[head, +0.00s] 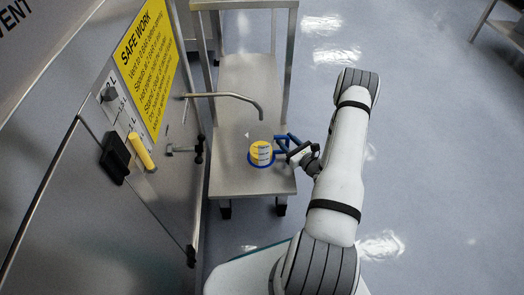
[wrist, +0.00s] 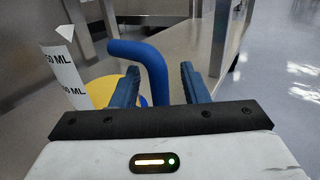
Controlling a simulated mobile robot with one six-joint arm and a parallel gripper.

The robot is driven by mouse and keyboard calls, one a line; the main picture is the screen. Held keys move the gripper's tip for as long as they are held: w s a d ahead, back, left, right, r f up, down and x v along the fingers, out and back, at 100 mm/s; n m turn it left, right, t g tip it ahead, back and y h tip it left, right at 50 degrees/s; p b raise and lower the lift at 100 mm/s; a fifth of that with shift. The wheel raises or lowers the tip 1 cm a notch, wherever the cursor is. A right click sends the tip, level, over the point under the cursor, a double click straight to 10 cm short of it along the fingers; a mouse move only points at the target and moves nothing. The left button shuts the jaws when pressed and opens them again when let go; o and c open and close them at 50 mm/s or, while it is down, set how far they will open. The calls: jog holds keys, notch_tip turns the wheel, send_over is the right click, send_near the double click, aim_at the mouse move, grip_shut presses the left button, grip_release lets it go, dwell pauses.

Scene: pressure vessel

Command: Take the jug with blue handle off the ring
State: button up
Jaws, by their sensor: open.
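My gripper (head: 293,150) is at the handle. In the wrist view the jug (wrist: 64,75) is at left, with its blue handle (wrist: 150,65) curving between the two fingers of my open gripper (wrist: 160,80).
The metal spout (head: 230,96) reaches over the shelf just behind the jug. The trolley (head: 240,183) has upright posts at its back. The vessel panel with a yellow sign (head: 146,65), a yellow handle (head: 141,151) and a valve lever (head: 183,149) stands left. The floor to the right is open.

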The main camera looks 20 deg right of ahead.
jog(key=shift+c, duration=0.5)
grip_shut()
jog(key=shift+r, duration=0.1)
